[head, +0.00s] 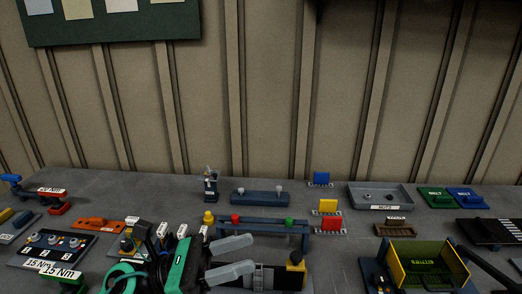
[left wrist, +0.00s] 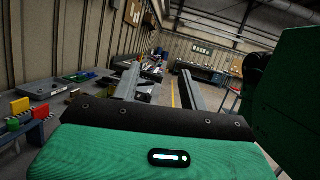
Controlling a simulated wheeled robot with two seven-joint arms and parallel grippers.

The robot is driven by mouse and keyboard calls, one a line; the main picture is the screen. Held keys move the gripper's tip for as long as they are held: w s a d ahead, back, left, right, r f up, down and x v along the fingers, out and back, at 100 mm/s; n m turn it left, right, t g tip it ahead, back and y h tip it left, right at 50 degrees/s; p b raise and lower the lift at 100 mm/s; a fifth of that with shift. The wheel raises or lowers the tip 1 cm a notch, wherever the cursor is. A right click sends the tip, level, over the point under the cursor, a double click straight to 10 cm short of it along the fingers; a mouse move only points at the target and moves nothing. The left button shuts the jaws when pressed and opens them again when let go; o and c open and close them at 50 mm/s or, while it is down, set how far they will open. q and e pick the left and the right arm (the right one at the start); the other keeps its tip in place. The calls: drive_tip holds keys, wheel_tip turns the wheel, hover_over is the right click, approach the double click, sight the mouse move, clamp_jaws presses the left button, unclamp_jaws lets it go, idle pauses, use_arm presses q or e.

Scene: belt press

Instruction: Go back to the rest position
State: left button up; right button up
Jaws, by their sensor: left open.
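My left gripper (head: 231,259) reaches in from the lower left in the head view, low over the front of the workbench. Its two grey fingers point right and stand apart with nothing between them. In the left wrist view the same gripper (left wrist: 157,82) shows its two fingers spread and empty, pointing down the length of the room. My right gripper is not recognisable in either view.
The grey bench (head: 130,185) is crowded. A blue stand (head: 262,225) with red and green knobs is right behind the left gripper. A yellow-walled press (head: 425,262) is at right, a grey nut tray (head: 381,196) behind it. A ribbed wall (head: 270,100) closes the back.

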use_arm(q)
drive_tip(key=w+a+f+n+t+y, duration=0.2)
drive_tip(key=w+a+n+t+y, duration=0.3)
drive_tip(key=n+t, duration=0.7)
drive_tip(key=w+a+f+n+t+y, duration=0.25)
drive_tip(key=a+n+t+y, duration=0.4)
drive_tip(key=n, duration=1.05)
drive_tip(key=s+a+f+n+g+y, duration=0.1)
drive_tip(key=a+f+n+g+y, duration=0.2)
drive_tip(key=f+n+y, duration=0.35)
drive_tip(key=s+a+f+n+g+y, duration=0.2)
drive_tip(key=a+f+n+y, duration=0.2)
drive_tip(key=f+n, duration=0.4)
drive_tip(key=s+f+n+g, duration=0.6)
drive_tip(key=s+f+g, duration=0.6)
drive_tip(key=s+f, duration=0.6)
wheel_tip(320, 180, down, 30)
drive_tip(key=s+g, duration=0.1)
drive_tip(key=s, duration=0.1)
drive_tip(key=s+a+f, duration=0.2)
drive_tip(key=s+f, duration=0.7)
drive_tip(key=s+a+f+g, duration=0.1)
drive_tip(key=s+f, duration=0.8)
drive_tip(key=f, duration=0.1)
drive_tip(key=shift+s+a+f, duration=0.3)
drive_tip(key=shift+s+a, duration=0.05)
drive_tip(key=shift+a, duration=0.05)
